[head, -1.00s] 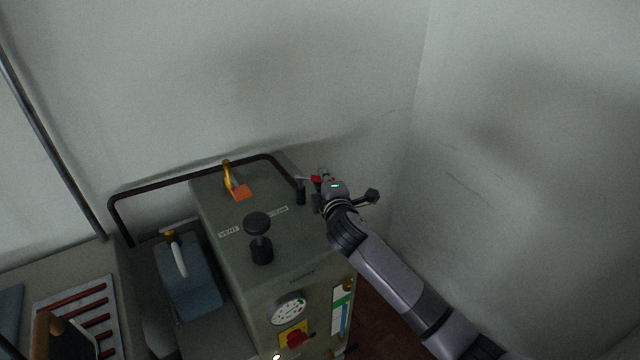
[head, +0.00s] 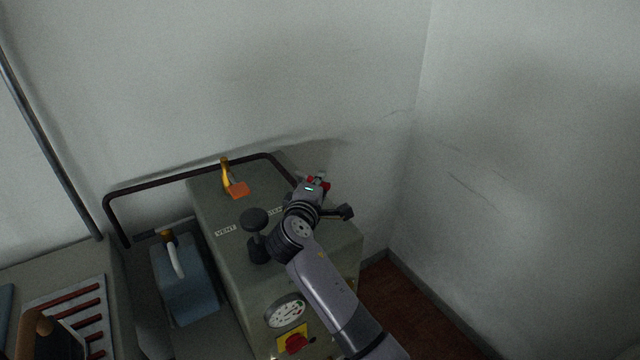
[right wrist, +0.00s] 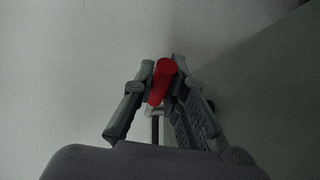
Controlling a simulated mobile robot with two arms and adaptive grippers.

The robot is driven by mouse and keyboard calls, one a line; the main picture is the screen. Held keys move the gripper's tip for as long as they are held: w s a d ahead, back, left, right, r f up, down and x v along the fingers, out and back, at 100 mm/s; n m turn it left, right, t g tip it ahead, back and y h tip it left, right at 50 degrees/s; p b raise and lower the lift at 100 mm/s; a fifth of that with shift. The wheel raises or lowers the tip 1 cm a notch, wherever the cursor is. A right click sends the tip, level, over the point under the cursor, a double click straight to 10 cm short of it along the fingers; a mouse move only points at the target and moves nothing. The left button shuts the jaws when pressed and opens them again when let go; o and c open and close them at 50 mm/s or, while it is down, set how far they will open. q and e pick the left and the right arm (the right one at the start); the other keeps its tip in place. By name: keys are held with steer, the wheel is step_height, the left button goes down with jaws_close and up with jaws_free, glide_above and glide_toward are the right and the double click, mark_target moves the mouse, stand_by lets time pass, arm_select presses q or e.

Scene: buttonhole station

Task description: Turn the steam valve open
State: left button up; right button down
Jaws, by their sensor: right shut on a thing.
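The steam boiler (head: 335,245) is a grey-green box below the wall. A red valve handle (right wrist: 160,85) shows in the right wrist view between the two fingers of my right gripper (right wrist: 163,72), which is shut on it. In the head view, my right gripper (head: 316,183) is over the boiler's far right edge, with small red parts showing around it. The gripper hides most of the valve and its stem. A label by my arm is partly covered. My left gripper is not in view.
A black knob (head: 254,220) stands on the boiler top by the VENT label, close to my right arm. A dark rail (head: 180,182) runs behind.

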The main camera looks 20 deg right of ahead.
steer(key=c, duration=1.6)
jaws_free()
steer(key=shift+a, duration=0.1)
steer(key=v, duration=1.2)
steer(key=shift+c, duration=0.3)
